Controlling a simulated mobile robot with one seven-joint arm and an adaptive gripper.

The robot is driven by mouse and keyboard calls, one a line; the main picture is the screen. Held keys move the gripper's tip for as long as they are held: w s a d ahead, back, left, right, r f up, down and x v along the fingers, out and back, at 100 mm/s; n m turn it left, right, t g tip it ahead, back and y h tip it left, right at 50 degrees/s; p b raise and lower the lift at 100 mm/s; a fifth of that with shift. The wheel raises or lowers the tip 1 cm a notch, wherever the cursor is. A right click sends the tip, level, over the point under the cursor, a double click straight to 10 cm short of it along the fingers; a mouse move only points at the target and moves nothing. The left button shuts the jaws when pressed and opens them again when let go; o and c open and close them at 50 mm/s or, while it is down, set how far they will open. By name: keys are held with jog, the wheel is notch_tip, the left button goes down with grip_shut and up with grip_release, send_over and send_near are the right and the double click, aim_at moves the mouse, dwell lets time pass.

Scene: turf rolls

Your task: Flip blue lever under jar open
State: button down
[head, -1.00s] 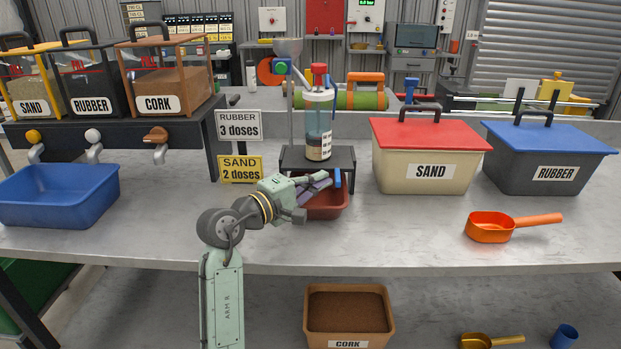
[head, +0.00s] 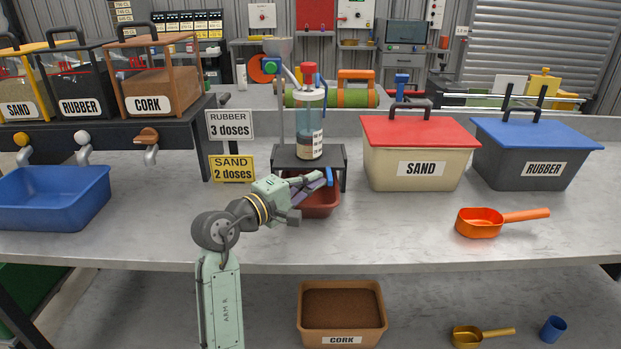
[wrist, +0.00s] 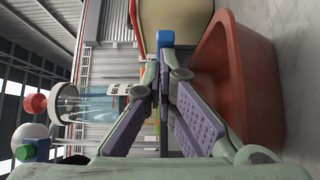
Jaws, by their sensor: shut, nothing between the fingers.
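The clear jar (head: 310,125) with a red cap stands upright on a small dark stand (head: 285,162); it holds dark and pale layers. The blue lever (head: 329,176) hangs roughly downward at the stand's front, below the jar. It also shows as a blue block (wrist: 165,38) just beyond my fingertips in the wrist view. My gripper (head: 323,180) is shut and empty, its tips close to the lever's left side; I cannot tell whether they touch. A red-brown tray (head: 318,207) sits under the lever, partly hidden by my gripper. The jar lies sideways at left in the wrist view (wrist: 95,103).
Sand bin (head: 415,155) and rubber bin (head: 535,155) stand to the right, with an orange scoop (head: 480,223) in front. Dose signs (head: 231,125) stand left of the stand. A blue tray (head: 52,200) is at far left. The front of the counter is mostly clear.

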aim_at(328, 181)
jog(key=shift+s+d, duration=0.1)
jog(key=shift+d, duration=0.15)
jog(key=shift+s+d+r+p, duration=0.1)
jog(key=shift+s+d+p, duration=0.15)
jog(key=shift+d+p, duration=0.5)
jog(key=shift+s+d+p, duration=0.25)
jog(key=shift+d+p, duration=0.3)
jog(key=shift+p, duration=0.35)
jog(key=shift+d+p, duration=0.9)
jog(key=shift+d, duration=0.15)
jog(key=shift+w+d, duration=0.15)
jog(key=shift+d, duration=0.05)
